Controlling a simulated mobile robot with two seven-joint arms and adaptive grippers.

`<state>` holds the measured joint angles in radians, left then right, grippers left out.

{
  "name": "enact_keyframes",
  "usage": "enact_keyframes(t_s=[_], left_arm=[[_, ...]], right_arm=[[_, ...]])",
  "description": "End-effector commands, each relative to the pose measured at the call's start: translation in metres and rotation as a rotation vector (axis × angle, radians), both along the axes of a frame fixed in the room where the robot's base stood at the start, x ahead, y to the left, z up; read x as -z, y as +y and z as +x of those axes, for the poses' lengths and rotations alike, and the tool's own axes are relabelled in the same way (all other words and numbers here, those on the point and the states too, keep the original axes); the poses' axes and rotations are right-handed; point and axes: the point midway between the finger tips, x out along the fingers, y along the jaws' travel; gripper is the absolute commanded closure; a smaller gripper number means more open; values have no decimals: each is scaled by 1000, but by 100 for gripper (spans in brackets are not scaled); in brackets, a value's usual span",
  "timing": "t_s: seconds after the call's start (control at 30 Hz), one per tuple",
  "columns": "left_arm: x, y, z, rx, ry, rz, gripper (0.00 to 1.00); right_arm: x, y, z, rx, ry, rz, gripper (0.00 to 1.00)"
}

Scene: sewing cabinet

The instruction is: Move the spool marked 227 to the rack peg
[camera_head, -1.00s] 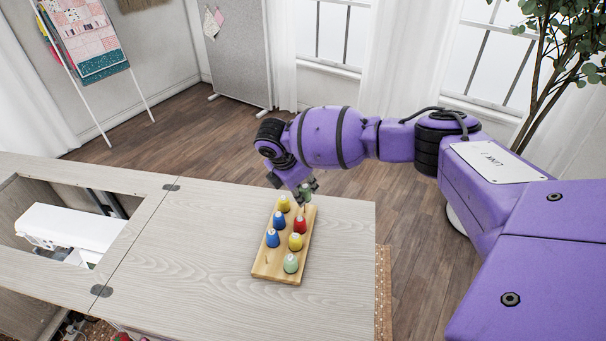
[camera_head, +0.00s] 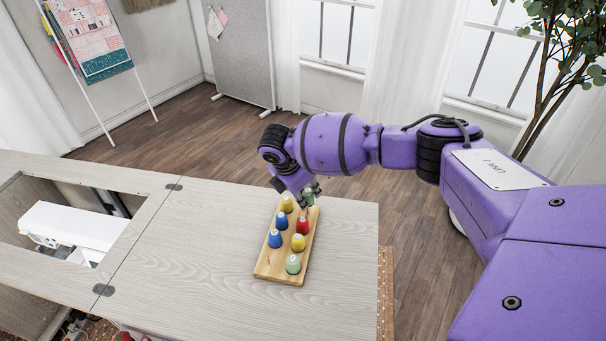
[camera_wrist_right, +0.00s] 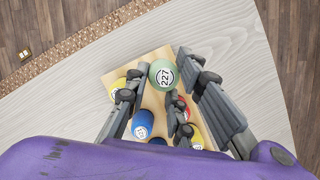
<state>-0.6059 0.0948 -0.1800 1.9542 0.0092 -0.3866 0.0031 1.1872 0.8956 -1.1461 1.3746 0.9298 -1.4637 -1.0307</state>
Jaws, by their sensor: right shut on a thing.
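The pale green spool marked 227 (camera_wrist_right: 163,75) is between the fingers of my right gripper (camera_head: 309,188) at the far right end of the wooden rack (camera_head: 266,271). The right gripper (camera_wrist_right: 160,88) is shut on it; the 227 label faces the wrist camera. In the head view the spool (camera_head: 309,199) is partly covered by the fingers. I cannot tell whether it touches the rack or sits around a peg. My left gripper is in neither view.
The rack also holds yellow (camera_head: 286,204), blue (camera_head: 275,239) and red (camera_head: 303,226) spools, and another pale green spool (camera_head: 293,264) at the near end. The pale wooden tabletop (camera_head: 200,260) around it is clear. A sewing machine (camera_head: 75,230) is in the left cabinet opening.

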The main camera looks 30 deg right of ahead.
Motion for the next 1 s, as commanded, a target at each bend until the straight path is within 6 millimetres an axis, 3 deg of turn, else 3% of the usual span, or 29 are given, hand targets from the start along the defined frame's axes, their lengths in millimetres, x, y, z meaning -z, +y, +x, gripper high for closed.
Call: enact_keyframes(t_s=[0.53, 1.0], left_arm=[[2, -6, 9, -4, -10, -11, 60], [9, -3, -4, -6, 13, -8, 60]], right_arm=[[15, 0, 0, 1, 2, 0, 95], [26, 0, -1, 1, 2, 0, 95]])
